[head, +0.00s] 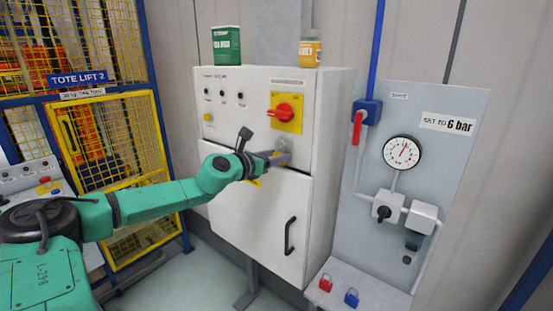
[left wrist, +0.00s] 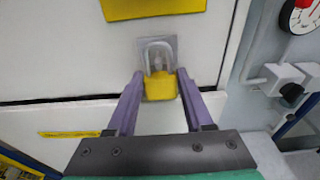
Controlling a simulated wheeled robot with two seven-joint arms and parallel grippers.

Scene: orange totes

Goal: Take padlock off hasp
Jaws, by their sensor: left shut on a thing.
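The yellow padlock (left wrist: 161,87) shows in the left wrist view, its pale shackle upward at the grey hasp plate (left wrist: 170,42) on the white cabinet front. Whether the shackle still passes through the hasp is too small to tell. My left gripper (left wrist: 160,75) is shut on the padlock body, with one purple finger on each side. In the head view my left gripper (head: 281,157) reaches the cabinet (head: 240,215) just below the red rotary switch (head: 285,110), and it largely hides the padlock and hasp. My right gripper is not in view.
A green box (head: 226,45) and a yellow container (head: 310,50) stand on top of the cabinet. A gauge panel (head: 440,95) with a red-handled valve (head: 358,128) is at right. Red (head: 326,283) and blue (head: 351,297) padlocks sit on its lower ledge. A yellow mesh cage (head: 110,130) is at left.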

